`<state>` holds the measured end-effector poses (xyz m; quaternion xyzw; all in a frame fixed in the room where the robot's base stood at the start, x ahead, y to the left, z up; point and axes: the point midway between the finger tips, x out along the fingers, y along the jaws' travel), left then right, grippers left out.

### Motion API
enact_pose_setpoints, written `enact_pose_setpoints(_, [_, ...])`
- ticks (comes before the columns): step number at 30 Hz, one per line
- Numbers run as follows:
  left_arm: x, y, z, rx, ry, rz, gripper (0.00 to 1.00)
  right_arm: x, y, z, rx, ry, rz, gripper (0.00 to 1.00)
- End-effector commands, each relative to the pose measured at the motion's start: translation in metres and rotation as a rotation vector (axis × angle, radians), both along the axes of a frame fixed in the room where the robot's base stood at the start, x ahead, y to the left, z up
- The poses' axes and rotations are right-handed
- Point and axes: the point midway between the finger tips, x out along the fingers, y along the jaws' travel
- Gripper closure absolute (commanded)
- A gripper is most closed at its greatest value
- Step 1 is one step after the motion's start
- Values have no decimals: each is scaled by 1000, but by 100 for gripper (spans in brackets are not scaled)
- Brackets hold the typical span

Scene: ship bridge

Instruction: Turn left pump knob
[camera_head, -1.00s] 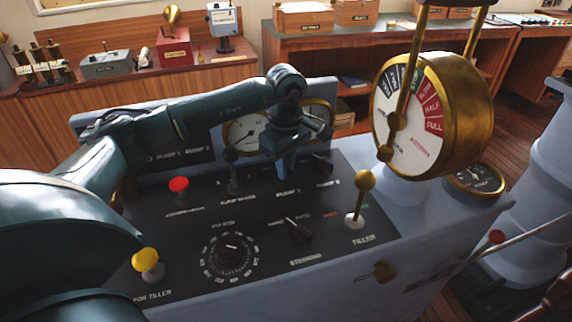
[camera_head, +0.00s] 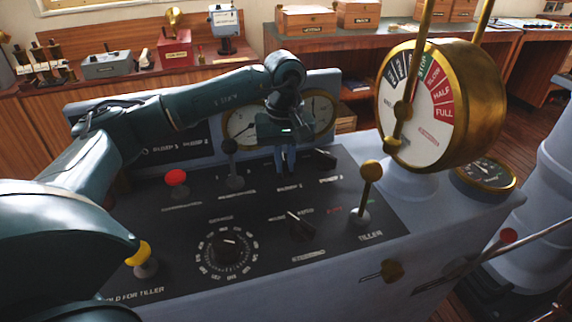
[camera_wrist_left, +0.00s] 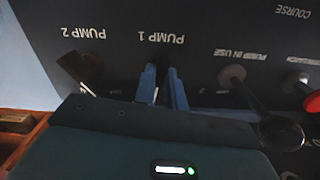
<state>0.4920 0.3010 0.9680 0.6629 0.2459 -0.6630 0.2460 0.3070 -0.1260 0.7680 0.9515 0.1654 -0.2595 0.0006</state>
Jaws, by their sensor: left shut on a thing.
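The left pump knob, labelled PUMP 1, is a dark knob (camera_wrist_left: 158,70) on the black panel, mostly hidden between my fingers. My left gripper (camera_head: 286,168) reaches down onto it from above and behind. In the left wrist view its two blue fingers (camera_wrist_left: 165,88) are shut on the knob, just below the PUMP 1 label. How far the knob is turned cannot be seen. The PUMP 2 knob (camera_head: 325,158) stands free to the right; it also shows in the left wrist view (camera_wrist_left: 80,70). My right gripper is not in view.
A dark ball lever (camera_head: 231,165) stands just left of the gripper. A red button (camera_head: 176,178), a round dial knob (camera_head: 229,252), a dark selector (camera_head: 301,230) and a brass-topped tiller lever (camera_head: 367,190) share the panel. A large brass telegraph (camera_head: 440,105) rises at right.

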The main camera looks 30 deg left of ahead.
Motion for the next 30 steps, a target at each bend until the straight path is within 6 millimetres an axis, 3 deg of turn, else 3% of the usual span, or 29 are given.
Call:
enact_pose_setpoints(15, [-1, 3, 0, 0, -1, -330, 100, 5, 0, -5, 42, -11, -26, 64])
enact_pose_setpoints(30, [-2, 3, 1, 1, -1, -388, 100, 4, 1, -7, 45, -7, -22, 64])
